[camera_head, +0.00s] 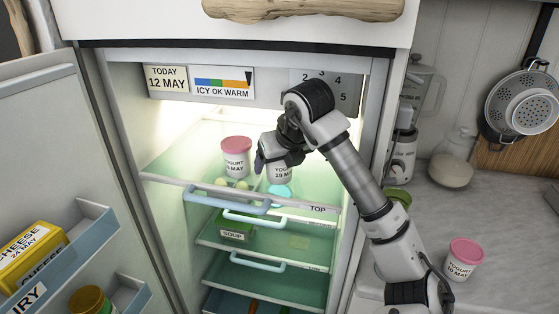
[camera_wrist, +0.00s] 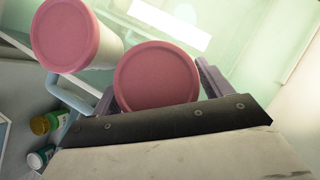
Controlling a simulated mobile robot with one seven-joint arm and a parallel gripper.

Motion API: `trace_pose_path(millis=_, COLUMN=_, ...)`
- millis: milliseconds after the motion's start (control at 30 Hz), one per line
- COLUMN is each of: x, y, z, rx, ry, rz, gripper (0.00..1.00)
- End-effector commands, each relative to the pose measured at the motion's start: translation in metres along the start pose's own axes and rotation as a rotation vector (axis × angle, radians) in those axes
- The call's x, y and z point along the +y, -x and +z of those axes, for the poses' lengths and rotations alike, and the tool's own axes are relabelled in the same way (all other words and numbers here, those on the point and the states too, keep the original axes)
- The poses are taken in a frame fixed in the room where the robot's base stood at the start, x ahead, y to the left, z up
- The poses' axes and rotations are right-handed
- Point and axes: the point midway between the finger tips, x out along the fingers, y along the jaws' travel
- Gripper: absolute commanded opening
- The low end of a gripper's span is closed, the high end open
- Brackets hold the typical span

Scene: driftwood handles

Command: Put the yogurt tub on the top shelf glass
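A white yogurt tub (camera_head: 280,173) sits in my gripper (camera_head: 272,160) inside the open fridge, over the front of the top shelf glass (camera_head: 165,165). In the wrist view its pink lid (camera_wrist: 156,76) fills the space between my two fingers, which appear to press on both sides. My gripper hides its top in the head view. Whether its base touches the glass is unclear. A second pink-lidded yogurt tub (camera_head: 236,158) stands on the shelf just left; it also shows in the wrist view (camera_wrist: 70,35). A third yogurt tub (camera_head: 463,260) stands on the counter, right.
Pale round items (camera_head: 232,184) and a teal item (camera_head: 280,190) lie near the shelf front. A blue handle (camera_head: 226,198) crosses below. A green soup box (camera_head: 236,231) is lower down. The open door (camera_head: 55,110) holds a cheese box (camera_head: 30,257). The fridge's right wall is close.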

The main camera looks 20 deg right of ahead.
Motion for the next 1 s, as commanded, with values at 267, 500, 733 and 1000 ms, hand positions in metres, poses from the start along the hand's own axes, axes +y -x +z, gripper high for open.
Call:
trace_pose_path(millis=267, x=0.0, y=0.0, z=0.0, rx=0.0, ry=0.0, rz=0.0, gripper=0.86)
trace_pose_path(millis=500, x=0.0, y=0.006, z=0.001, rx=-0.002, ry=0.001, rz=-0.002, gripper=0.86)
trace_pose_path(millis=733, x=-0.002, y=0.033, z=-0.036, rx=-0.003, ry=-0.002, rz=-0.005, gripper=0.86)
trace_pose_path(millis=1000, x=-0.001, y=0.065, z=-0.083, rx=-0.001, ry=-0.001, rz=-0.003, gripper=0.86)
